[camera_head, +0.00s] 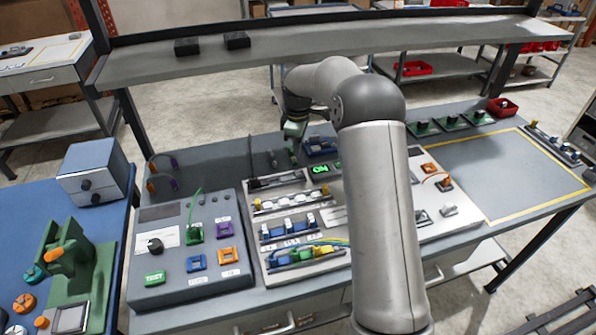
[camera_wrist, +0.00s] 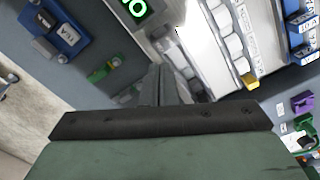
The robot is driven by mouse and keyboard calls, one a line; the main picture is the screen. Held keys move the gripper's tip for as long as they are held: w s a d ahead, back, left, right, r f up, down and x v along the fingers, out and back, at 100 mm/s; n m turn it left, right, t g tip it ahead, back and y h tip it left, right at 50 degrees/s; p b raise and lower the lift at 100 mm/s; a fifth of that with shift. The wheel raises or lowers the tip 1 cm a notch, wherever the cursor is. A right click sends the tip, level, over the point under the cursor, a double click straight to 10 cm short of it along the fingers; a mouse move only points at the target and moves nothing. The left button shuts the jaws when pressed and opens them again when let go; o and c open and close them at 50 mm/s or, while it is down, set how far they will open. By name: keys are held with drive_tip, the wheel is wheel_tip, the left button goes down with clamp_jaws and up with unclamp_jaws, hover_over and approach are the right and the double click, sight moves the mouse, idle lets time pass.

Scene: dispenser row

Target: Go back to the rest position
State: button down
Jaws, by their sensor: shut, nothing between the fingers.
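My gripper (camera_head: 292,155) hangs above the back part of the workbench in the head view, fingers pointing down. It is behind the light grey wiring panel (camera_head: 395,235) and left of the lit green "ON" display (camera_head: 320,169). In the wrist view my gripper (camera_wrist: 163,72) has its dark fingers together and nothing between them. The wrist view also shows the display (camera_wrist: 137,10) at the top and a blue module (camera_wrist: 56,30) at upper left. My forearm hides part of the panel in the head view.
A grey test box (camera_head: 160,290) stands on the left of the bench. A shelf (camera_head: 330,42) spans the back above it. A green fixture (camera_head: 75,270) stands on the blue table at left. A yellow-bordered area (camera_head: 510,175) at right is clear, with a red bin (camera_head: 502,108) behind.

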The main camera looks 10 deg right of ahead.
idle(0.3)
drive_tip(key=s+r+m+b, duration=0.1)
drive_tip(key=s+r+m, duration=0.25)
drive_tip(key=s, duration=0.55)
drive_tip(key=s+r+m, duration=0.3)
drive_tip(key=s+r, duration=0.2)
drive_tip(key=s, duration=0.5)
drive_tip(key=s+f+m, duration=0.1)
drive_tip(key=s+m, duration=0.2)
drive_tip(key=s, duration=0.8)
drive_tip(key=s+f+m+t, duration=0.1)
drive_tip(key=s+f+m, duration=0.1)
drive_tip(key=s, duration=0.8)
drive_tip(key=shift+s+m+b, duration=0.35)
drive_tip(key=shift+m+b, duration=0.05)
drive_tip(key=shift+m, duration=0.45)
